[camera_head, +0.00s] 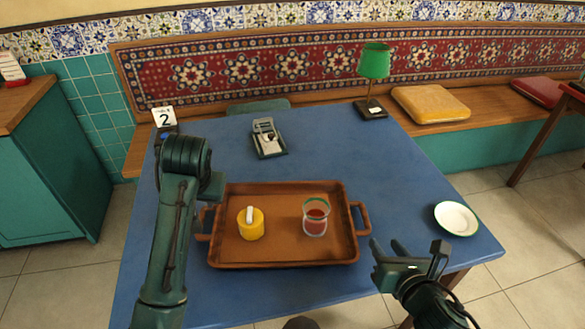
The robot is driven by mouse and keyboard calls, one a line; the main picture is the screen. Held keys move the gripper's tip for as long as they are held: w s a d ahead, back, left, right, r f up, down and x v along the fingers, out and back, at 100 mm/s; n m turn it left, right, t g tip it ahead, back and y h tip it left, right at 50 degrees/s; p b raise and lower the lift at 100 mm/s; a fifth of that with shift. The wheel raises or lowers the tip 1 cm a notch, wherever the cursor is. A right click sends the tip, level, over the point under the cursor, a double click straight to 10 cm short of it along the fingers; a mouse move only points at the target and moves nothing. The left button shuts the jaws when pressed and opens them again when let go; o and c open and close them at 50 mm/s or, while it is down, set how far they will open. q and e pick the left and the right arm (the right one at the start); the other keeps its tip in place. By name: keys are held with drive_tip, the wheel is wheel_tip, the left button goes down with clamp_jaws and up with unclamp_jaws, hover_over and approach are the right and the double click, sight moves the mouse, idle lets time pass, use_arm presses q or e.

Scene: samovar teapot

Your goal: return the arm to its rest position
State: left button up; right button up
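My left arm (172,240) rises from the bottom left and bends over the table's left side. A dark part at its upper end (212,187) is by the tray's upper left corner; I cannot make out the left fingers. My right gripper (410,250) is open and empty, off the tray's lower right corner near the table's front edge. Neither gripper visibly holds anything.
A brown tray (285,258) on the blue table (350,150) holds a yellow lidded pot (250,225) and a glass of red drink (315,219). A white saucer (457,218) lies right, a green lamp (375,63) and small device (268,138) behind, a number sign (164,117) left.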

use_arm(q)
drive_tip(key=shift+f, duration=0.1)
